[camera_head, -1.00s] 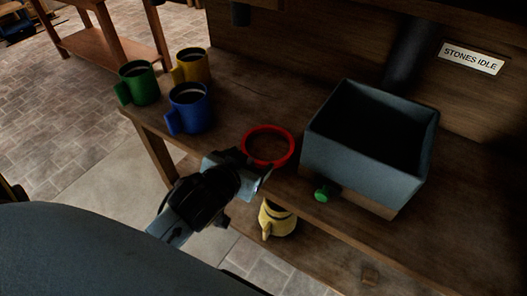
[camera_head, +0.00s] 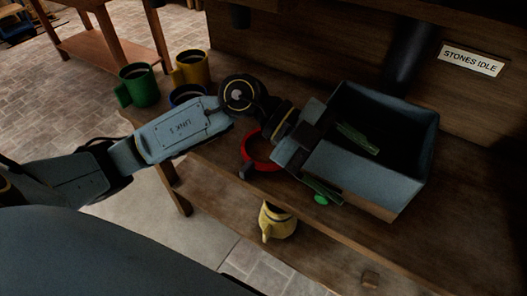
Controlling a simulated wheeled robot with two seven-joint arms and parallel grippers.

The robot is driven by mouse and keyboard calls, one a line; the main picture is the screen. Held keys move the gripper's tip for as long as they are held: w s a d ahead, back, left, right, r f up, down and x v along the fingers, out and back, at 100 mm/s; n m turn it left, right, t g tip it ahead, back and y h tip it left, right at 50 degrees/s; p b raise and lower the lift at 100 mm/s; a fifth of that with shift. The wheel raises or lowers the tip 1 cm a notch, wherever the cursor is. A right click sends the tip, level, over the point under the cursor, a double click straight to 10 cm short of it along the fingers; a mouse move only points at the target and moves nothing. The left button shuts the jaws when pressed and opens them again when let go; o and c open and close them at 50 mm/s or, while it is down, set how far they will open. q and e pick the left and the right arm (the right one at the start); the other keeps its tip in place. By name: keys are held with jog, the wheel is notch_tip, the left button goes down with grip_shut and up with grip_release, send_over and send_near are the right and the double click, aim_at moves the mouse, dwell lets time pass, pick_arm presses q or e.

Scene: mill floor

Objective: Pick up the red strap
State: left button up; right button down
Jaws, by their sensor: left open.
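The red strap (camera_head: 247,154) is a ring lying on the wooden bench, left of the grey-blue box (camera_head: 372,176). My left arm passes over it and hides its upper and right parts. My left gripper (camera_head: 339,163) is open, to the right of the strap, at the box's left side. One finger shows against the box's dark opening, the other low in front of the box near a green knob (camera_head: 321,199). The near wall of the box appears between them; whether they touch it I cannot tell. The strap is not between the fingers. My right gripper is not in view.
A green mug (camera_head: 139,86), a yellow mug (camera_head: 191,68) and a mostly hidden blue mug (camera_head: 187,93) stand at the bench's left end. A pale yellow mug (camera_head: 277,222) stands on the lower shelf. A dark post (camera_head: 408,52) rises behind the box.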

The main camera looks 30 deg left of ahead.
pick_arm(q)
jog(key=w+a+f+n+y, duration=0.25)
jog(key=a+f+y, duration=0.25)
jog(key=a+y, duration=0.25)
jog(key=n+y, duration=0.4)
jog(key=y, duration=0.3)
send_over(248, 165)
jog(key=f, duration=0.1)
jog(key=shift+t, duration=0.4)
jog(key=f, duration=0.3)
jog(key=f+b, duration=0.1)
jog(key=f, duration=0.3)
jog(key=shift+s+a, duration=0.1)
jog(key=shift+s, duration=0.1)
jog(key=shift+f, duration=0.7)
jog(key=f, duration=0.2)
jog(key=f+b, duration=0.1)
jog(key=f, duration=0.1)
jog(key=shift+w+f, duration=0.2)
jog(key=shift+f, duration=0.15)
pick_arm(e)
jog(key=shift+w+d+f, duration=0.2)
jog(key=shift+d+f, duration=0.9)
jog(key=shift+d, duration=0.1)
pick_arm(q)
jog(key=shift+c, duration=1)
jog(key=c, duration=1)
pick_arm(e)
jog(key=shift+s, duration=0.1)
